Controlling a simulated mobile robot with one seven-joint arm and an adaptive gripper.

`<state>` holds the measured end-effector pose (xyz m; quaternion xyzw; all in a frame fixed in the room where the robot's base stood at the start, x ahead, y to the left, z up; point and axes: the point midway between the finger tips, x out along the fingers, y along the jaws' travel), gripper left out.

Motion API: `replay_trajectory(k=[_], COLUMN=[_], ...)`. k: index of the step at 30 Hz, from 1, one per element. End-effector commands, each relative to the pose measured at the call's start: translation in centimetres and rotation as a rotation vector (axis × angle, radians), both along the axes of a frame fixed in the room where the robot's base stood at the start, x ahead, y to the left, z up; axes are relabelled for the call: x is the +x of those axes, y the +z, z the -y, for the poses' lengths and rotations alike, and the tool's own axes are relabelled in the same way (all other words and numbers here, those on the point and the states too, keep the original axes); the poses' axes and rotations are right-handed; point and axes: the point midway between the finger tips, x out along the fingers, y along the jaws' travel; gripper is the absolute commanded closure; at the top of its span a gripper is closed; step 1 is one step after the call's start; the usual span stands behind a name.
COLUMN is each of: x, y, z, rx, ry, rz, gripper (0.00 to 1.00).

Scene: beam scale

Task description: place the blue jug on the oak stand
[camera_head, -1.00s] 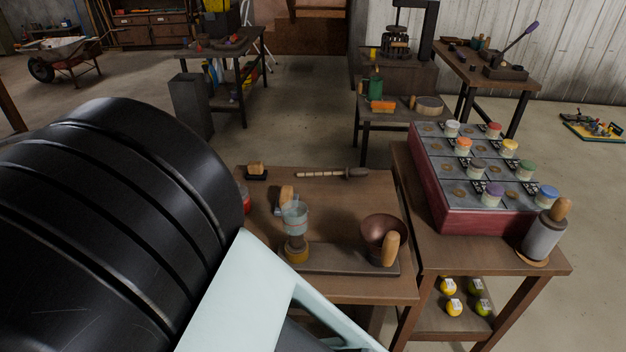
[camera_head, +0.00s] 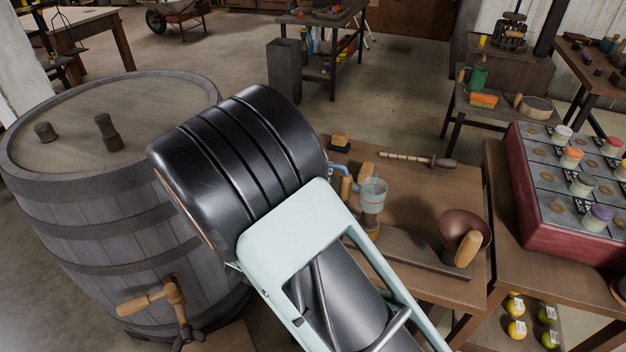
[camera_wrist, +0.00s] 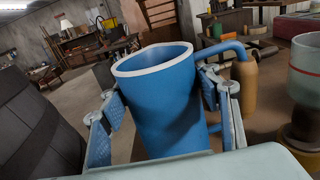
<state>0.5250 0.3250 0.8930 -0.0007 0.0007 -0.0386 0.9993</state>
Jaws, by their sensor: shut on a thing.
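A blue jug (camera_wrist: 165,105) with a pale rim fills the middle of the wrist view. Its open top tilts in the picture, and I see no contents. Its blue handle with a tan grip (camera_wrist: 243,85) is on the right. My gripper (camera_wrist: 168,112) has a finger on each side of the jug and is shut on its body. In the head view my arm hides most of the jug; its blue handle (camera_head: 339,167) shows beyond the arm, over the table's left part. I cannot tell which thing is the oak stand.
A large barrel (camera_head: 110,215) with a wooden tap stands at the left. The work table (camera_head: 420,190) holds a glass-topped vessel (camera_head: 373,195), a copper bowl (camera_head: 455,225) and a rod (camera_head: 415,158). A red case (camera_head: 560,235) with paint pots stands at the right.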

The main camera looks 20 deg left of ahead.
Motion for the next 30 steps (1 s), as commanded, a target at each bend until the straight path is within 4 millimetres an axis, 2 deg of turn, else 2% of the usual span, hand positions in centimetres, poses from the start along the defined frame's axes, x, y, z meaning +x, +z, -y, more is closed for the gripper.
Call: replay_trajectory(k=[8, 15, 26, 27, 30], x=[1.2, 1.3, 1.3, 1.2, 1.2], y=[-1.2, -4.3, -4.6, -4.9, -4.8], z=[0.4, 0.4, 0.4, 0.4, 0.4], rx=[0.001, 0.001, 0.003, 0.001, 0.001], ry=[-0.002, -0.001, -0.001, 0.0, 0.0], rz=[0.005, 0.006, 0.006, 0.0, 0.0], gripper=[0.98, 0.98, 0.98, 0.42, 0.31])
